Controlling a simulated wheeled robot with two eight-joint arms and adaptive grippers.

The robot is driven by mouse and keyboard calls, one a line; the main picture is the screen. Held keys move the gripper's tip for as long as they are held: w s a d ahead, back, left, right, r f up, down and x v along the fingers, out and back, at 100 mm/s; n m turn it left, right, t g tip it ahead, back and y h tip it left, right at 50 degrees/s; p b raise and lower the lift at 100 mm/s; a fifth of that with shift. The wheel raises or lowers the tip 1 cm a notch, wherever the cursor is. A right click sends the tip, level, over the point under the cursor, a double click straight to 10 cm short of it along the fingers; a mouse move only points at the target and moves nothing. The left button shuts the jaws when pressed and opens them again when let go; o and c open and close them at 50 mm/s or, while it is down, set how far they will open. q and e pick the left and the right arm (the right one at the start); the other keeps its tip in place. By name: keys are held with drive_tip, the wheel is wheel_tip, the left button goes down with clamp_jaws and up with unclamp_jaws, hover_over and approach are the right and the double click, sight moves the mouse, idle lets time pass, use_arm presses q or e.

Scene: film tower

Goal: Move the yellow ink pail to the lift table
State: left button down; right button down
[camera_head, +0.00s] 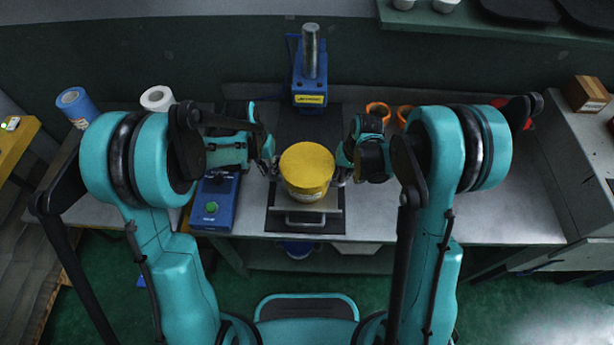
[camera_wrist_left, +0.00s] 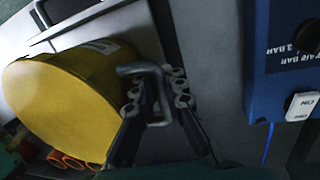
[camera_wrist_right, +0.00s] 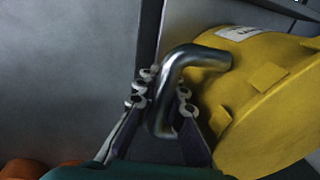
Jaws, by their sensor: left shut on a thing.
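The yellow ink pail (camera_head: 306,165) is upright in the middle of the head view, between my two grippers. My left gripper (camera_head: 270,172) is at its left side. In the left wrist view my left gripper (camera_wrist_left: 158,88) is shut on a metal side handle (camera_wrist_left: 143,69) of the pail. My right gripper (camera_head: 344,174) is at the pail's right side. In the right wrist view its fingers (camera_wrist_right: 166,90) stand on both sides of the other metal handle (camera_wrist_right: 193,54); whether they press on it is unclear. The pail hides what is under it. I cannot identify the lift table with certainty.
A dark plate with a metal front handle (camera_head: 305,218) lies below the pail. A blue machine with a metal column (camera_head: 310,78) stands behind it. A blue control box with a green button (camera_head: 214,208) is at the left. Orange rings (camera_head: 378,110) lie behind my right gripper. The right bench (camera_head: 490,205) is bare.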

use_arm(q)
drive_tip(key=shift+r, duration=0.15)
use_arm(e)
drive_tip(key=shift+r, duration=0.15)
